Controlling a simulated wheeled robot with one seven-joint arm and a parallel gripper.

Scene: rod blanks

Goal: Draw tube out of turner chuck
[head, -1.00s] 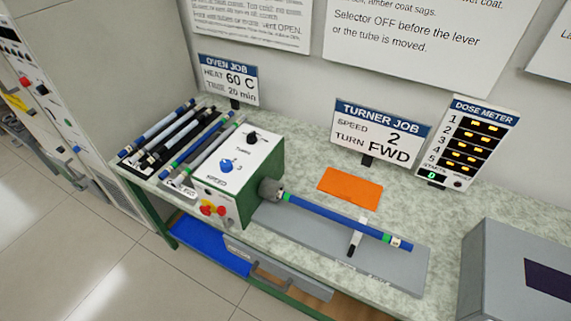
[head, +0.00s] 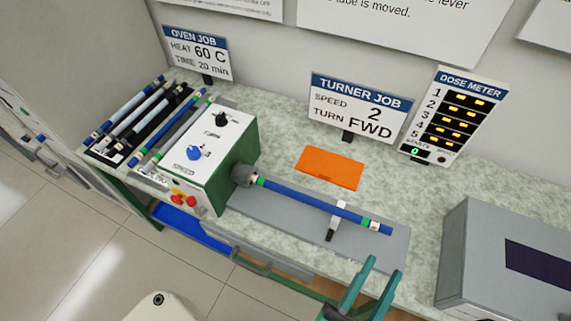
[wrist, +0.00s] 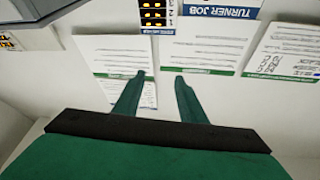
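The blue tube (head: 305,200) lies level along the turner, its left end at the chuck (head: 244,175) and its right part over a small upright rest (head: 331,228). It has green bands and a pale label near the right end. The turner box (head: 216,150) is white-topped with green sides, a blue knob, a black knob, and red and yellow buttons on its front. My gripper (head: 383,268) is at the lower right in the head view, in front of the tube's right end. Its green fingers also show in the wrist view (wrist: 160,77), apart and empty, facing the wall.
An orange pad (head: 329,168) lies behind the tube. A rack of several tubes (head: 112,153) stands left of the turner. A grey box (head: 480,250) is on the right. The turner job sign (head: 357,109) and dose meter (head: 455,115) stand at the back.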

